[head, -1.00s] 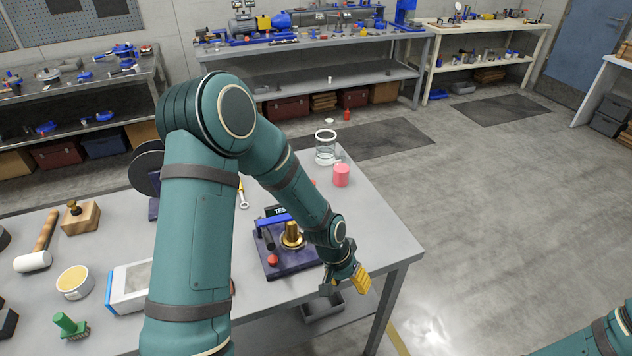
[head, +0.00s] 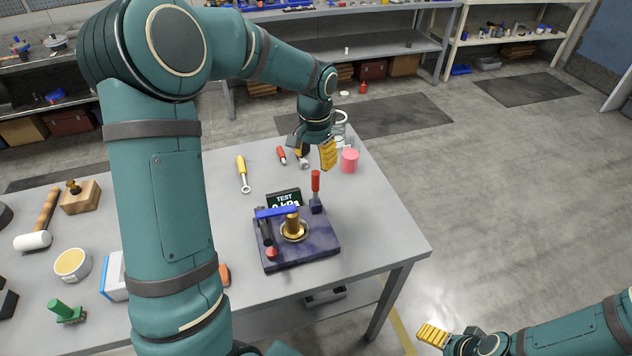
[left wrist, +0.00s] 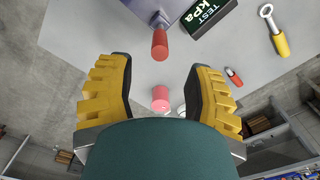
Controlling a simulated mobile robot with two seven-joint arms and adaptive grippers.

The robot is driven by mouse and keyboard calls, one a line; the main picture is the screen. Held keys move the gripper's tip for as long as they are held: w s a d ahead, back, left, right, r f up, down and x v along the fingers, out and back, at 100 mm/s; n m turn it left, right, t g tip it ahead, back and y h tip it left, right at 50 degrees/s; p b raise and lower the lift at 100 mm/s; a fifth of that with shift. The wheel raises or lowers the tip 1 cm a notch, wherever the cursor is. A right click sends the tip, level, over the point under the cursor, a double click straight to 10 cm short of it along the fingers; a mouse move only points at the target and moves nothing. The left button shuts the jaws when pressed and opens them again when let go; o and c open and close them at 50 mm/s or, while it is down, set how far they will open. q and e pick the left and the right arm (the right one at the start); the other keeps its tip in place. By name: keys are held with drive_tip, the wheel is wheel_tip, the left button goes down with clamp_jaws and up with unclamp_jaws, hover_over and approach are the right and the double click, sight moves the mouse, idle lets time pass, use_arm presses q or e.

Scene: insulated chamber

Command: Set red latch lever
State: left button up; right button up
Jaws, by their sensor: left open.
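The red latch lever (head: 315,183) stands upright on a small dark mount at the back right corner of the dark test fixture (head: 315,247). A blue bar and a brass fitting (head: 293,226) sit on the fixture. My left gripper (head: 313,155) is just behind and above the lever. In the left wrist view my left gripper (left wrist: 160,68) has its yellow fingers wide apart, with the lever's red handle (left wrist: 159,44) beyond the tips, touching neither. My right gripper (head: 434,334) is low at the right, off the table; its opening is unclear.
The TEST kPa display (head: 284,200) stands behind the fixture. A pink cylinder (head: 349,160) stands near the back right table edge, close to my left gripper, by a glass jar. A yellow-handled wrench (head: 242,173) lies left. The table's front right corner is clear.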

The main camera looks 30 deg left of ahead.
sight(316, 182)
use_arm(q)
wheel_tip(316, 182, down, 9)
drive_tip(key=shift+r+b, duration=0.1)
drive_tip(key=shift+b, duration=0.3)
drive_tip(key=shift+o, duration=0.3)
clamp_jaws()
